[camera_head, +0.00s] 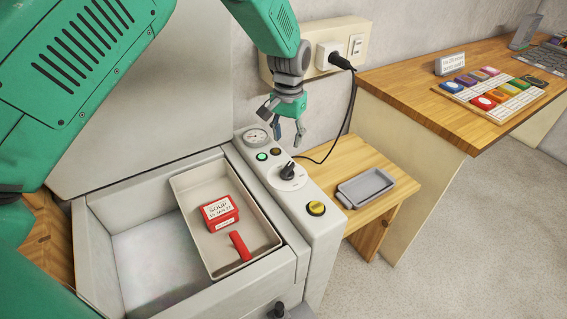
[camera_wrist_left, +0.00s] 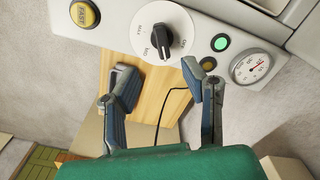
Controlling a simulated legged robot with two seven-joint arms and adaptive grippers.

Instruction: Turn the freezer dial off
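The freezer dial (camera_head: 288,172) is a black knob on a white round plate, on the grey control strip along the freezer's right side. It also shows in the left wrist view (camera_wrist_left: 161,38), where MAX is readable on the plate; which mark the knob points to I cannot tell. My left gripper (camera_head: 284,128) is open and empty above the far end of the strip, near the gauge. In the left wrist view its fingers (camera_wrist_left: 163,84) are spread, with the dial beyond them and not touched. My right gripper is not in view. The freezer (camera_head: 135,242) stands open.
Near the dial are a lit green lamp (camera_head: 262,156), a dark lamp (camera_head: 276,151), a round gauge (camera_head: 256,136) and a yellow button (camera_head: 316,208). A black cord runs from the wall socket (camera_head: 328,55). A low wooden table (camera_head: 352,158) with a grey tray (camera_head: 366,187) stands right.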

